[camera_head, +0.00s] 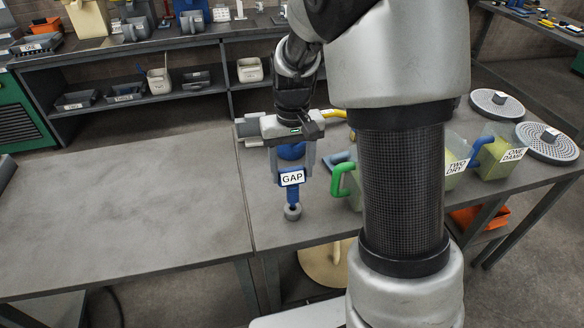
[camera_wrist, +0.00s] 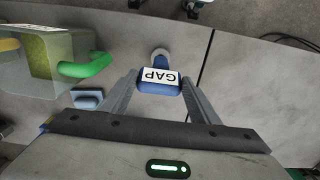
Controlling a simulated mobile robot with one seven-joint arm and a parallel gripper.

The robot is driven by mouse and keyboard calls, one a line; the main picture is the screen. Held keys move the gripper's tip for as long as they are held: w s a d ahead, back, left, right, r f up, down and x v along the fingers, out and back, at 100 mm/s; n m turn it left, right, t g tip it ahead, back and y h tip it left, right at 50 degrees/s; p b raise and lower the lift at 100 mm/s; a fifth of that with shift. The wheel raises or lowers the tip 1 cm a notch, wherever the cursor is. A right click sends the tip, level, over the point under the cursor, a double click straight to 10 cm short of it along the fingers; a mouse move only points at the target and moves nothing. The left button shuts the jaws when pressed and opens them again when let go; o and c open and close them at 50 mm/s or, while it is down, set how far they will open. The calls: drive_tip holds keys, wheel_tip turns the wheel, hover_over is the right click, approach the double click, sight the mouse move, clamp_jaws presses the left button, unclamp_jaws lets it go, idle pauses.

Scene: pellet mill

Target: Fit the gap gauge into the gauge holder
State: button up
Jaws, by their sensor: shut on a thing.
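The gap gauge (camera_head: 292,195) is a blue piece with a white GAP label and a round grey end pointing down. My gripper (camera_head: 293,177) is shut on it and holds it upright above the table, near the seam between two tabletops. The gauge also shows between my fingers in the wrist view (camera_wrist: 160,85). I cannot tell whether its grey end touches the table. No gauge holder is clearly identifiable. A small blue block (camera_wrist: 88,99) sits beside my gripper, and a blue piece (camera_head: 337,159) shows there in the head view. My arm hides part of the table.
A jug with a green handle (camera_head: 338,180) stands just right of the gauge. Labelled jugs (camera_head: 497,155) and perforated discs (camera_head: 549,142) are further right. The left tabletop (camera_head: 110,215) is mostly clear. A shelf bench (camera_head: 190,99) with bins stands behind.

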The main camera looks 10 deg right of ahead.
drive_tip(key=shift+f+b, duration=0.8)
drive_tip(key=shift+f, duration=0.75)
idle(2.2)
drive_tip(key=o, duration=2.2)
drive_tip(key=shift+r+p, duration=2.7)
drive_tip(key=shift+r, duration=0.8)
